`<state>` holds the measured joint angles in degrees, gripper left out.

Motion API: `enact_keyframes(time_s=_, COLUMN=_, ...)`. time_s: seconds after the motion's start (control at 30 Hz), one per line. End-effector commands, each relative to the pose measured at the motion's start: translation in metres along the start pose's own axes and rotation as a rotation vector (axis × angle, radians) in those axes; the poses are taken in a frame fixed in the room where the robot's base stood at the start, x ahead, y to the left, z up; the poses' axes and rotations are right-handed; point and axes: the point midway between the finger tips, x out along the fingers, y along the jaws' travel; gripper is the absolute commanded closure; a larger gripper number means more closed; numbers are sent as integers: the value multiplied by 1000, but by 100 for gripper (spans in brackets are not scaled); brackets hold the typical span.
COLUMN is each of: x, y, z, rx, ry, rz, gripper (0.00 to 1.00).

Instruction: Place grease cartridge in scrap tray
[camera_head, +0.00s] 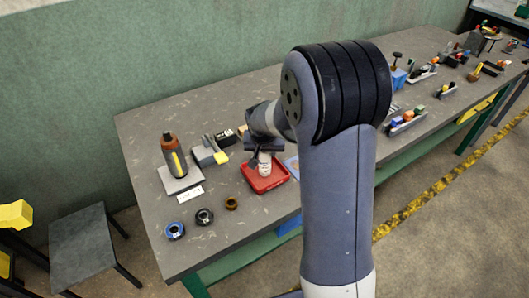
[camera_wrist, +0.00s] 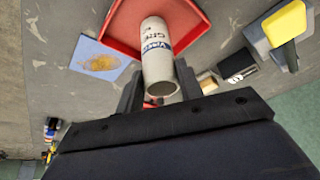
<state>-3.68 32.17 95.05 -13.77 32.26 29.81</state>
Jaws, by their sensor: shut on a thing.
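The grease cartridge (camera_wrist: 158,58) is a white and grey tube with dark lettering, seen large in the wrist view. My gripper (camera_wrist: 160,88) is shut on it, with one dark finger on each side. In the head view the cartridge (camera_head: 265,165) is upright below my gripper (camera_head: 264,152). The red scrap tray (camera_head: 258,186) is on the bench under and around the cartridge's lower end. In the wrist view the tray's red rim (camera_wrist: 122,28) shows beyond the cartridge. I cannot tell whether the cartridge touches the tray's floor.
A blue card (camera_wrist: 100,65) lies beside the tray. My arm hides the bench's middle.

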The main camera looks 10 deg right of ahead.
Motion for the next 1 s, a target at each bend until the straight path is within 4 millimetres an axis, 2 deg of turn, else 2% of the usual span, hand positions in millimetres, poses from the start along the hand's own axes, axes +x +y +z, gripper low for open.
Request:
enact_keyframes(time_s=0.1, x=7, y=0, z=3, rx=-1, ry=1, rz=0, gripper=100)
enact_keyframes(time_s=0.47, x=12, y=0, z=4, rx=0, ry=2, rz=-1, gripper=100)
enact_keyframes(time_s=0.5, x=10, y=0, z=4, rx=0, ry=2, rz=-1, gripper=62)
enact_keyframes(time_s=0.73, x=10, y=0, z=4, rx=0, ry=1, rz=-1, gripper=44)
enact_keyframes(time_s=1.0, x=9, y=0, z=4, rx=0, ry=1, rz=-1, gripper=43)
